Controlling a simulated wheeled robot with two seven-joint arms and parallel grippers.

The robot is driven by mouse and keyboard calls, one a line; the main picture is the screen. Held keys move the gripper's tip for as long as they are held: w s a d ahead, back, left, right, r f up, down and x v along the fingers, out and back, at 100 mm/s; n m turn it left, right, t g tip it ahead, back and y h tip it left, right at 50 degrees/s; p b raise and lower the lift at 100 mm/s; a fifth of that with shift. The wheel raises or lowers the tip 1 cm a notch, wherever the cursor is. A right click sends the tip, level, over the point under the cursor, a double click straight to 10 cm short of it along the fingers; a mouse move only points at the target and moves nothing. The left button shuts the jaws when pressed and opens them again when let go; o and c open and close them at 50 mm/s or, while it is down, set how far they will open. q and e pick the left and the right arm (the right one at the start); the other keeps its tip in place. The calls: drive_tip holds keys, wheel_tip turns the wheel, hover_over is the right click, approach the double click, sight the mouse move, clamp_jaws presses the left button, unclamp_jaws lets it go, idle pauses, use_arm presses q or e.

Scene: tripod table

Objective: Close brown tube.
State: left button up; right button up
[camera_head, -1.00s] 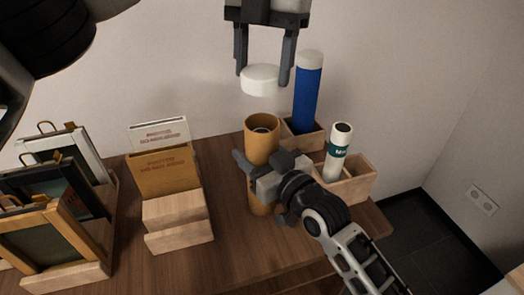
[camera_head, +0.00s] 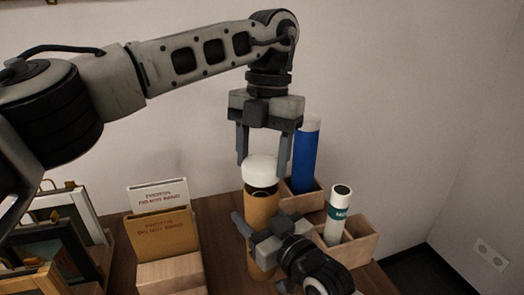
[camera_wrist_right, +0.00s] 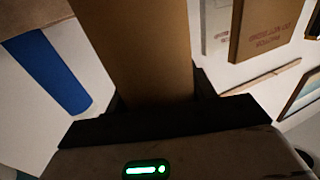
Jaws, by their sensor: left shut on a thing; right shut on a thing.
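The brown tube (camera_head: 262,210) stands upright, and its open top rim partly shows in the head view. My right gripper (camera_head: 256,232) is shut around the tube's middle; the tube's brown wall (camera_wrist_right: 135,50) fills the centre of the right wrist view. My left gripper (camera_head: 261,160) comes down from above and is shut on a white cap (camera_head: 261,170). The cap is just above the tube's mouth and hides its far part. Part of the dark opening shows below the cap, so the cap is not seated. I cannot tell exactly how well it is centred.
A blue tube (camera_head: 305,158) with a white top stands in a wooden holder (camera_head: 300,201) close behind my left gripper. A white-and-teal tube (camera_head: 337,215) stands in another holder (camera_head: 358,240) at right. Folders (camera_head: 163,233) and picture frames (camera_head: 70,225) stand at left.

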use_arm(q)
drive_tip(key=shift+f, duration=0.6)
drive_tip(key=shift+f, duration=0.6)
drive_tip(key=o, duration=1)
drive_tip(key=r, duration=0.5)
drive_tip(key=w+r, duration=0.1)
drive_tip(key=r, duration=0.1)
drive_tip(key=shift+d+r, duration=0.2)
drive_tip(key=shift+d, duration=0.1)
